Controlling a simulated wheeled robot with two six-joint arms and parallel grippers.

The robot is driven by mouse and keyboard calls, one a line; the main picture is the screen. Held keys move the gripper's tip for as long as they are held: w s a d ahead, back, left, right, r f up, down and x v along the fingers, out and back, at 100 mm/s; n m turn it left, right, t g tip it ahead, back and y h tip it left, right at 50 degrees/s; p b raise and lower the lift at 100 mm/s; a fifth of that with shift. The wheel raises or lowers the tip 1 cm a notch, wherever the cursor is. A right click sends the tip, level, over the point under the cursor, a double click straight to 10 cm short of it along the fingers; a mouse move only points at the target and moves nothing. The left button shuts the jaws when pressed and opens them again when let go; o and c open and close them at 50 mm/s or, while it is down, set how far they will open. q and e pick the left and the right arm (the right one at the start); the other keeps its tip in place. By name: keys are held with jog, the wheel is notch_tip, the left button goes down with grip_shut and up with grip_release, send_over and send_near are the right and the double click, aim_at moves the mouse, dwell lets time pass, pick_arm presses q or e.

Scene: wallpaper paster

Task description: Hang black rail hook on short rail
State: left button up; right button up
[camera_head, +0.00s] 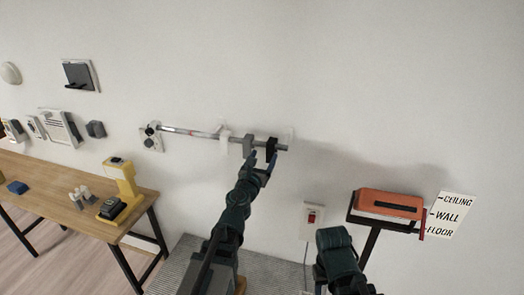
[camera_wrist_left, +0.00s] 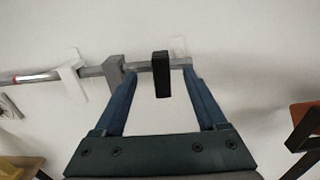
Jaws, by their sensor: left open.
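The short rail (camera_head: 190,132) is a metal bar mounted along the wall. The black rail hook (camera_head: 271,149) is on the rail near its right end; it hangs down in front of the bar in the left wrist view (camera_wrist_left: 161,76). My left gripper (camera_head: 263,160) is open just below the rail. Its fingers stand on either side of the black hook, with visible gaps in the left wrist view. A grey hook (camera_head: 248,146) and a white hook (camera_head: 225,137) hang to the left on the same rail. My right gripper does not show, only part of that arm.
A wooden table (camera_head: 45,192) with a yellow device (camera_head: 123,180) stands at the left. A red-switch wall plate (camera_head: 312,216) is below the rail. A stand with an orange block (camera_head: 390,204) and a sign (camera_head: 450,215) is at the right. The wall above is bare.

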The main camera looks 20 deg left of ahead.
pick_arm(q)
jog(key=s, duration=0.3)
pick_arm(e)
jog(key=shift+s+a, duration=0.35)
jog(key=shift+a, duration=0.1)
pick_arm(q)
jog(key=s+f+n+g+y+b, duration=0.2)
jog(key=s+f+n+g+y, duration=0.15)
jog(key=f+n, duration=0.6)
jog(key=s+f+n+g+y+b, duration=0.2)
jog(key=s+f+n+g+y, duration=0.3)
jog(key=n, duration=0.8)
jog(key=s+d+f+n+g+h+b, duration=0.3)
jog(key=s+d+f+n+g+h, duration=0.3)
jog(key=s+d+f+n+g, duration=0.3)
jog(key=s+d+f+n, duration=0.1)
jog(key=s+d+f, duration=0.3)
jog(key=s, duration=0.4)
jog(key=shift+f+g+h, duration=0.35)
jog(key=shift+f, duration=0.45)
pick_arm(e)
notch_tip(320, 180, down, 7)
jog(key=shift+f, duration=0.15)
